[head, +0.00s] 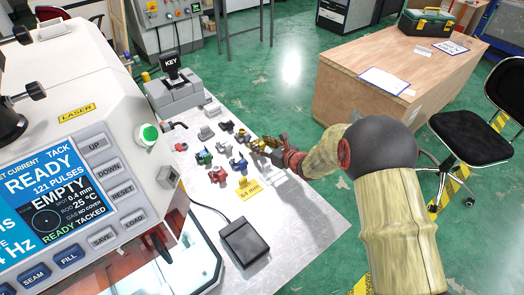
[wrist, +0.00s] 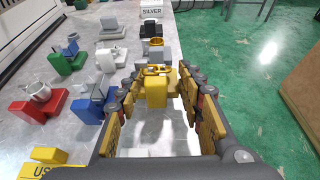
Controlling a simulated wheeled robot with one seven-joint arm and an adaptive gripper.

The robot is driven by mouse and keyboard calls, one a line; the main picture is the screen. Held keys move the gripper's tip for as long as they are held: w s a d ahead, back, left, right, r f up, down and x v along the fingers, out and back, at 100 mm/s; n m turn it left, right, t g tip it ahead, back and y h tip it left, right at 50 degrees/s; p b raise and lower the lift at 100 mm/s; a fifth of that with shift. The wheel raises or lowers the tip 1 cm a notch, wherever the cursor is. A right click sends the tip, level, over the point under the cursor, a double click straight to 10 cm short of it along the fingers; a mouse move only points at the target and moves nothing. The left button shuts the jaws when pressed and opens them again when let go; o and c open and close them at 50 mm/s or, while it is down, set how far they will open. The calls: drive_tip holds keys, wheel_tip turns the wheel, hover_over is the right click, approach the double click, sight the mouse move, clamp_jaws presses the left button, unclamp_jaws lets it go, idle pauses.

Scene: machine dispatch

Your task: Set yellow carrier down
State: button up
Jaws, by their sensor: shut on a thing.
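The yellow carrier (wrist: 156,92) is a small yellow block with a gold-coloured metal piece on top. It sits between the fingers of my gripper (wrist: 159,78) in the wrist view. My gripper is shut on it. In the head view my gripper (head: 268,147) is over the right edge area of the grey table, and the carrier is small and partly hidden by the fingers. I cannot tell whether the carrier's underside touches the table.
Green (wrist: 48,114), blue (wrist: 86,110), red (wrist: 64,62) and white (wrist: 110,60) carriers stand left of my gripper.

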drive_tip(key=shift+f, duration=1.1)
drive_tip(key=shift+f+b, duration=0.2)
drive_tip(key=shift+b, duration=0.2)
drive_tip(key=o, duration=1.2)
drive_tip(key=shift+s, duration=0.1)
drive_tip(key=shift+o, duration=0.2)
